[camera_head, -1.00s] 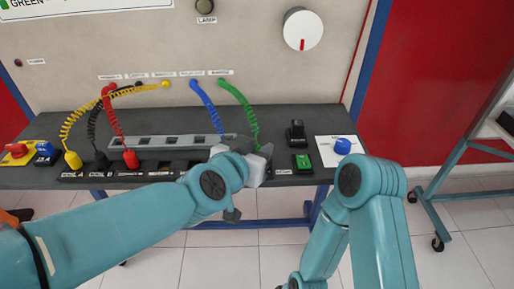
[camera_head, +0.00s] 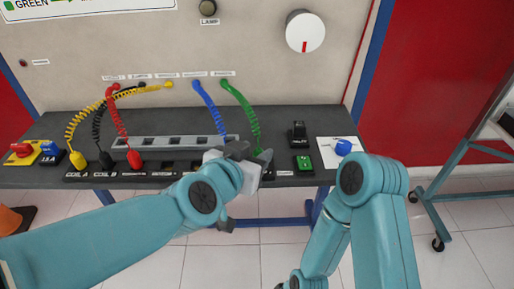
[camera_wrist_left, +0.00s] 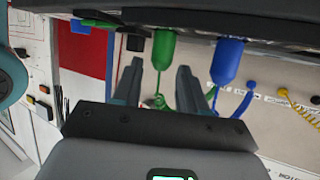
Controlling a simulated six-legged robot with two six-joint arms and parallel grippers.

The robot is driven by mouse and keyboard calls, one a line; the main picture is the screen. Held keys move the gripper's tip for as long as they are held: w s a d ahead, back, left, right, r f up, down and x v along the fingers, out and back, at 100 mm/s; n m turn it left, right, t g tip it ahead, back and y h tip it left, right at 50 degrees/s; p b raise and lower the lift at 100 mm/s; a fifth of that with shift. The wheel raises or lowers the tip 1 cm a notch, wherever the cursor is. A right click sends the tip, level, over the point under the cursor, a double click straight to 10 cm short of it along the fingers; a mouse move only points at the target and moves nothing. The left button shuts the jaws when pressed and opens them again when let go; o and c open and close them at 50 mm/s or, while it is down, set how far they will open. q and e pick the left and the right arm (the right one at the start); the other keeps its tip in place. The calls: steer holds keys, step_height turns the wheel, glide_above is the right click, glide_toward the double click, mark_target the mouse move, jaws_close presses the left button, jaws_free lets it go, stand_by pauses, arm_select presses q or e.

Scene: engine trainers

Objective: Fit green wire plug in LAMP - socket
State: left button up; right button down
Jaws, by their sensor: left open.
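The green wire (camera_head: 243,103) is coiled and runs from the back panel down to the table, where my left gripper (camera_head: 257,157) hides its lower end. In the left wrist view the green plug (camera_wrist_left: 163,48) stands just beyond and between the tips of my open left gripper (camera_wrist_left: 158,75); I cannot tell whether they touch it. The blue plug (camera_wrist_left: 227,62) is beside it, to the right, outside the fingers. The LAMP - socket cannot be picked out, as the small labels at the table's front are unreadable or covered. My right arm shows, but not its gripper.
Yellow (camera_head: 77,159), black (camera_head: 105,160) and red (camera_head: 134,158) plugs stand at the left of the front strip. A grey slotted block (camera_head: 170,142) lies behind it. A green switch (camera_head: 303,162) and a blue knob (camera_head: 343,147) are to the right.

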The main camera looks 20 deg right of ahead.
arm_select(q)
steer(key=shift+v, duration=0.85)
steer(key=shift+w+r, duration=0.1)
steer(key=shift+r, duration=0.05)
steer(key=shift+p, duration=0.35)
step_height(320, 180, up, 5)
steer(key=p, duration=0.4)
steer(key=shift+f+p, duration=0.2)
steer(key=shift+p, duration=0.2)
steer(key=o, duration=0.6)
